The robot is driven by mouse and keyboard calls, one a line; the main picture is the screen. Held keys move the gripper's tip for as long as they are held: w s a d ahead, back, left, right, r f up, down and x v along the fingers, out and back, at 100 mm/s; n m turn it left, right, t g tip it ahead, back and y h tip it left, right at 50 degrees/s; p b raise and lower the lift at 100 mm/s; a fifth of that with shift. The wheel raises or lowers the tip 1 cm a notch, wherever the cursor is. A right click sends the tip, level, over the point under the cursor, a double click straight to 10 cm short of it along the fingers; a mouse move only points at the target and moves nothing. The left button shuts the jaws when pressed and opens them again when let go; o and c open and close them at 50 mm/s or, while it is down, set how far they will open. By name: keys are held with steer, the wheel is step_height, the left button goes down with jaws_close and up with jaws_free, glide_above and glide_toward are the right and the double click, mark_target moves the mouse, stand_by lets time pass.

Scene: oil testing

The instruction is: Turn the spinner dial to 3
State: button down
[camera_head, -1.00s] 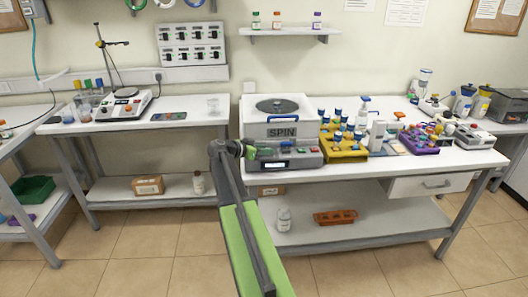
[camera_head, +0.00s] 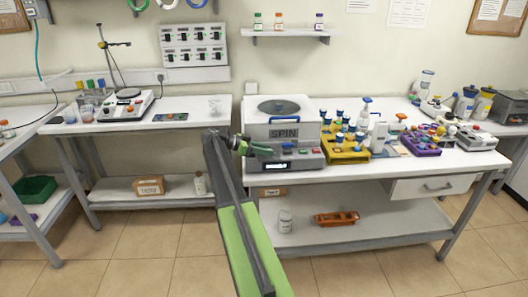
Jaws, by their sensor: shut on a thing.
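The spinner (camera_head: 297,134) is a white and grey machine with a round dark lid window and the word SPIN on its front. It stands at the left end of the right-hand bench. A small lit display (camera_head: 278,166) and a red-orange button (camera_head: 308,164) show on its grey lower front. My gripper (camera_head: 260,150), with green parts, is at the left of that front panel, shut on the dial. The dial itself is hidden behind the gripper, and its setting cannot be read.
A yellow rack (camera_head: 347,155) with blue-capped bottles stands right of the spinner. A purple rack (camera_head: 424,146) is farther right. The left bench (camera_head: 185,107) holds a hotplate (camera_head: 125,106). A gap separates the benches.

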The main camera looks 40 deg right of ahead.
steer(key=shift+a+f, duration=0.1)
steer(key=c, duration=1.1)
jaws_free()
steer(key=p+v, duration=0.6)
steer(key=v, duration=1.1)
steer(key=shift+w+a+p, duration=0.1)
steer(key=shift+a+p, duration=0.05)
steer(key=shift+p, duration=0.2)
